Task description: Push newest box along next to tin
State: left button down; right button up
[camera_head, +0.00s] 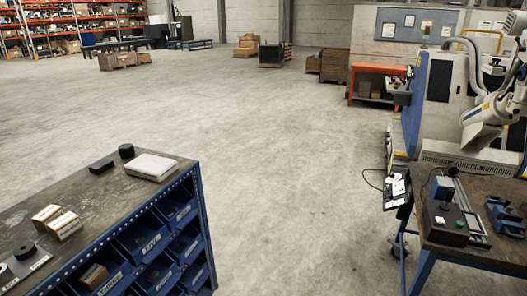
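Two small tan-and-white boxes stand side by side on the dark top of the blue workbench (85,195) at the lower left. The left box (46,213) and the right box (65,226) look almost touching; I cannot tell which is newest. A short black round thing (25,251) sits just in front of them, and a similar black round thing (126,151) stands at the bench's back edge. Either could be the tin; I cannot tell. Neither of my grippers is in view.
A black block (101,165) and a white flat case (152,167) lie on the bench's far part. Blue bins (149,238) fill its side. A second table (465,195) with instruments stands at right. Bare floor (290,190) lies between them.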

aim_at(68, 223)
jog(key=u, duration=1.45)
